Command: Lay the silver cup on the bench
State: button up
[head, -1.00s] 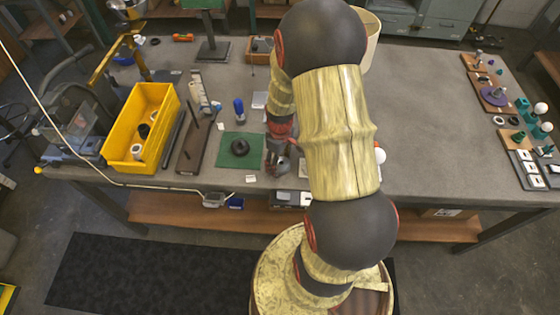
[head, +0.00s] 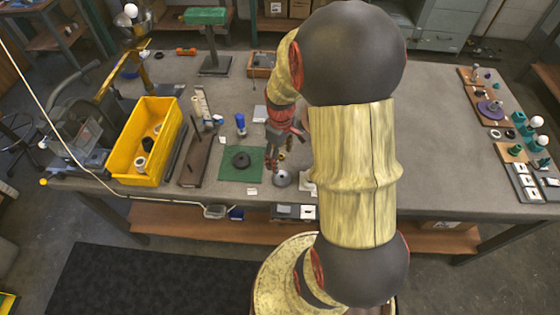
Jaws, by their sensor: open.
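The silver cup (head: 282,179) is a small grey dome-like piece at the front part of the bench (head: 440,150), right of the green mat. It appears to rest on the bench top. My gripper (head: 279,158) is just behind and above the cup in the picture, fingers pointing down. It is open, and I see nothing between its fingers. A small gap seems to show between the fingertips and the cup, but at this size I cannot tell surely whether they touch. My arm hides the bench to the right of the cup.
A green mat (head: 228,172) with a dark ring (head: 241,160) lies left of the cup. A blue bottle-like piece (head: 240,124) stands behind the mat. A yellow bin (head: 173,148) is further left. Boards with small parts (head: 515,151) line the right end. The bench right of my arm is clear.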

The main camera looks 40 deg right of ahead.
jog(key=a+r+t, duration=0.2)
jog(key=a+r, duration=0.9)
jog(key=r, duration=0.4)
jog(key=s+a+r+m+t, duration=0.2)
jog(key=s+a+r+t, duration=0.1)
jog(key=s+a+r, duration=0.5)
jog(key=a+r, duration=0.2)
jog(key=a, duration=0.1)
jog(key=shift+a+r+t, duration=0.15)
jog(key=shift+a+t, duration=0.15)
jog(key=shift+s, duration=0.1)
